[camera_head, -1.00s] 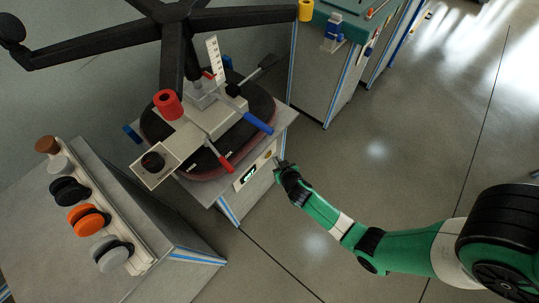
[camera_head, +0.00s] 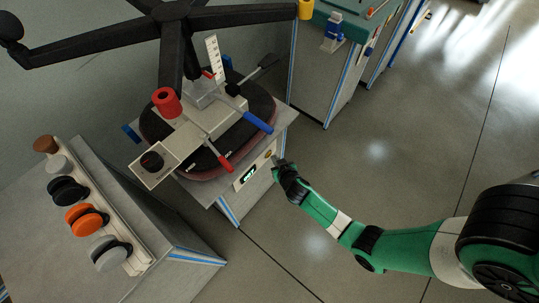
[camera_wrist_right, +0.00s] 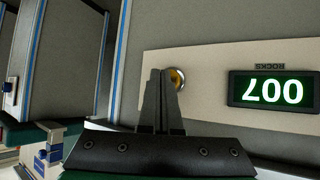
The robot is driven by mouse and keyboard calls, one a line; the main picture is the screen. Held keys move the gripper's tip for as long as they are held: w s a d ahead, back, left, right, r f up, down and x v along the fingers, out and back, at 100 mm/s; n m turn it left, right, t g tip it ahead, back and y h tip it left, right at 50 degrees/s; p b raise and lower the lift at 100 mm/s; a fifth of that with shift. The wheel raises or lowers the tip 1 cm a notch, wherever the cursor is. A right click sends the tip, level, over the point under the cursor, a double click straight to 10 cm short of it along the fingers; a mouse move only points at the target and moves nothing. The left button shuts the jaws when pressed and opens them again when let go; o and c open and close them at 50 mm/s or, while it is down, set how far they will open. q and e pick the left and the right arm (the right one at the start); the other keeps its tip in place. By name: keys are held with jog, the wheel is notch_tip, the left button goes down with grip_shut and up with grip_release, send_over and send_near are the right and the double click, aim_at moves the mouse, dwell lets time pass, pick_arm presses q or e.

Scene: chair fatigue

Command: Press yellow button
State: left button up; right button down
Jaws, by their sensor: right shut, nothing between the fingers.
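The yellow button (camera_wrist_right: 178,77) sits in a round metal ring on the beige panel (camera_wrist_right: 210,62) in the right wrist view. It is partly hidden behind the fingertips of my right gripper (camera_wrist_right: 163,73). In the head view the button (camera_head: 268,154) is a small yellow spot on the front of the station. My right gripper (camera_head: 276,162) is shut and empty, with its tips at or very close to the button. I cannot tell whether they touch it. My left gripper is not in view.
A green display (camera_wrist_right: 272,90) beside the button shows digits upside down in the wrist view. A chair base (camera_head: 175,12) stands upside down on the station. A stand with several coloured discs (camera_head: 85,219) is at left.

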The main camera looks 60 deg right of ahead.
jog(key=shift+w+d, duration=0.1)
jog(key=shift+w, duration=0.3)
dwell(0.3)
jog(key=shift+s, duration=0.75)
jog(key=s, duration=0.2)
jog(key=s+a+p, duration=0.1)
jog(key=s, duration=0.2)
jog(key=shift+a, duration=0.15)
jog(key=shift+r, duration=0.1)
dwell(0.9)
